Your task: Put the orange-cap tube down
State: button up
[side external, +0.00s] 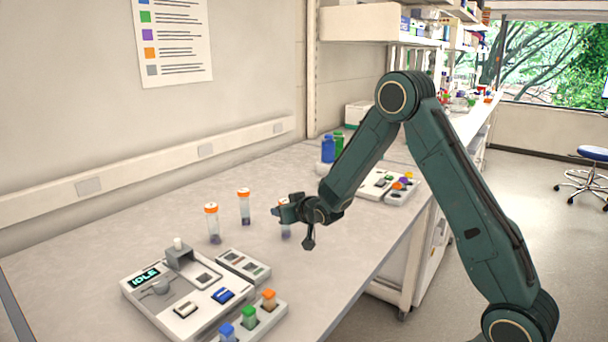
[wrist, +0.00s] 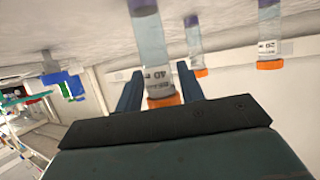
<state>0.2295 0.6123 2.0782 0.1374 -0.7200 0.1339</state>
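My gripper (side external: 285,211) is over the bench, and its two fingers lie on either side of an orange-cap tube (side external: 286,232). In the wrist view my gripper (wrist: 160,80) has this tube (wrist: 155,60) between its fingers, closely filling the gap, with the orange cap toward the palm. The tube is clear, with a white label and dark purple contents. In the side view my gripper hides its upper part. It looks upright; I cannot tell whether its base touches the bench.
Two more orange-cap tubes (side external: 213,224) (side external: 244,207) stand upright to the left. A grey device (side external: 160,292) and a rack (side external: 262,325) with blue, green and orange caps are in front. Blue and green bottles (side external: 328,149) stand behind. Bare bench (side external: 330,262) lies to the right.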

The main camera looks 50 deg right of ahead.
jog(key=c, duration=0.7)
jog(key=shift+r, duration=0.15)
notch_tip(320, 180, up, 20)
jog(key=shift+f, duration=0.15)
dwell(0.3)
dwell(0.5)
